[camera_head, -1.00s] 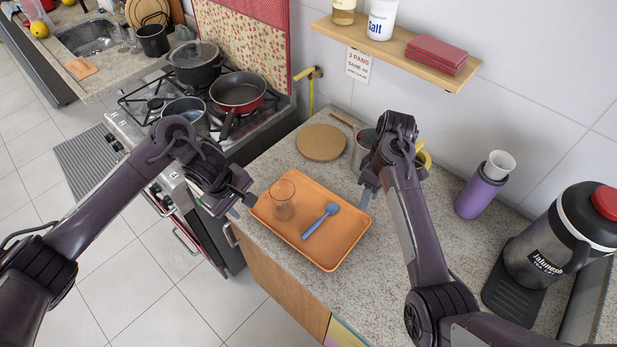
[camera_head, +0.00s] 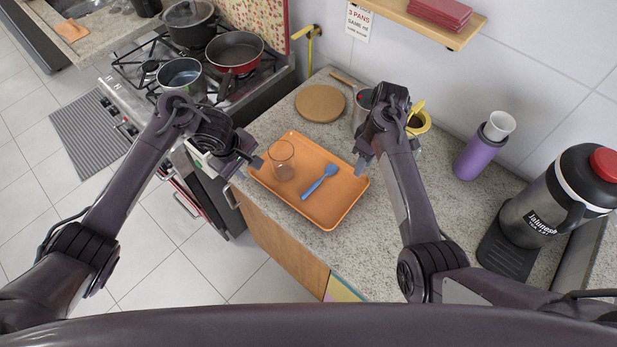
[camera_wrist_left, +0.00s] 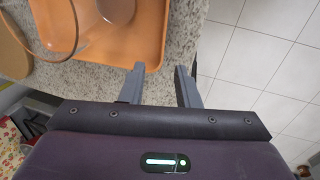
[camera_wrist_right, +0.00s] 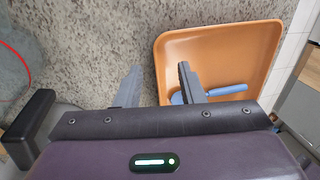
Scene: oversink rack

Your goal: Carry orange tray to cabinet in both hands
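The orange tray (camera_head: 322,212) lies on the speckled counter, with a clear cup (camera_head: 281,160) and a blue spoon (camera_head: 320,182) on it. My left gripper (camera_head: 256,164) is open at the tray's left edge. In the left wrist view its fingers (camera_wrist_left: 160,84) appear either side of the tray's edge line, with a gap between them. My right gripper (camera_head: 362,164) is open at the tray's right edge. In the right wrist view its fingers (camera_wrist_right: 158,86) straddle the near rim line, one overlapping the tray (camera_wrist_right: 225,60). Contact cannot be told.
A stove with a red pan (camera_head: 235,53) stands at the left. A round board (camera_head: 320,103) and a metal pot (camera_head: 362,103) are behind the tray. A purple bottle (camera_head: 477,155) and a large flask (camera_head: 560,195) stand right. Wooden cabinet fronts (camera_head: 285,245) are below the counter.

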